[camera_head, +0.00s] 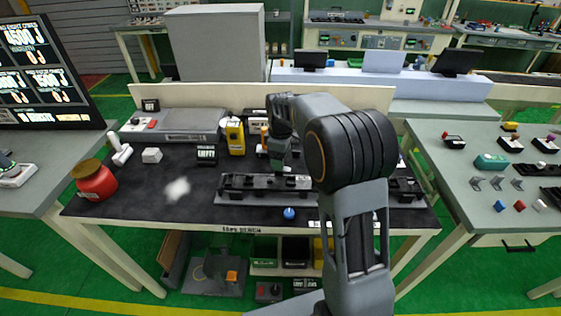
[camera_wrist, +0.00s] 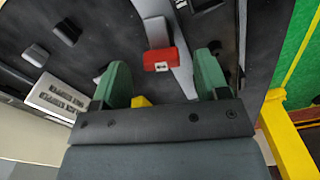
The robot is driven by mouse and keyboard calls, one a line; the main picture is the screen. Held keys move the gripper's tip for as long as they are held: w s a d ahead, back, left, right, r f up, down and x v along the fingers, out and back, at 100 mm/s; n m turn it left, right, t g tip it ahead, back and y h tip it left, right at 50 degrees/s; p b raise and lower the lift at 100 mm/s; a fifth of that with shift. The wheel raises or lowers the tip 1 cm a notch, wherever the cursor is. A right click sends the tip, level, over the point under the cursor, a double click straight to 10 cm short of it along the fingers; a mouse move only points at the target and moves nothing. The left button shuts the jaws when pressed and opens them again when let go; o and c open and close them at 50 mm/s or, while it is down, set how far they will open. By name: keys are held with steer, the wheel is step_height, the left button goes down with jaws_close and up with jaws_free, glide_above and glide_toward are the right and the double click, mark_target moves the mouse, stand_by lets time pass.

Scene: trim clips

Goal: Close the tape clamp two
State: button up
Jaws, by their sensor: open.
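My gripper (camera_wrist: 162,64) is open, its two green fingers spread apart in the wrist view. A red block (camera_wrist: 162,54) with a small white label shows between the fingertips, apart from both. It sits at the end of a pale grey bar (camera_wrist: 154,14), which looks like a clamp lever. I cannot read the label, nor tell how far the clamp is closed. In the head view my gripper (camera_head: 278,166) points down over the long black fixture (camera_head: 240,190) on the dark bench. My own arm hides the fixture's right-middle part and the clamp there.
A blue knob (camera_head: 289,214) stands at the bench's front edge. A yellow device (camera_head: 235,137), a black "EMPTY" sign (camera_head: 206,155) and a grey case (camera_head: 190,124) stand behind the fixture. A red jar (camera_head: 94,182) stands at left. The bench's left-middle is mostly clear.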

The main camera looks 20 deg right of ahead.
steer(key=shift+f, duration=1.1)
steer(key=c, duration=0.9)
